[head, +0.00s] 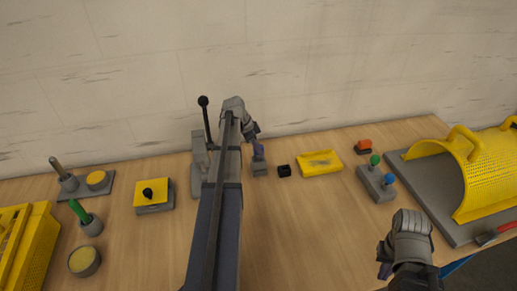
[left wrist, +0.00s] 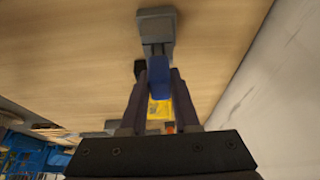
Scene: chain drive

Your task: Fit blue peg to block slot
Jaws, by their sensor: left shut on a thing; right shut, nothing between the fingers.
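My left gripper (head: 257,142) is shut on the blue peg (left wrist: 158,78), which shows between the two fingers in the left wrist view. In the head view the peg (head: 259,152) points down at the small grey block (head: 260,169) near the wall. The peg's lower end looks to be at or just above the block's top; I cannot tell whether it is in the slot. The slot itself is hidden. My right gripper (head: 384,262) is shut and empty at the front right.
A grey lever stand (head: 199,165) is left of the block. A grey base with green and blue knobs (head: 376,184) lies further right, before a yellow mesh guard (head: 480,175). The front middle table is clear.

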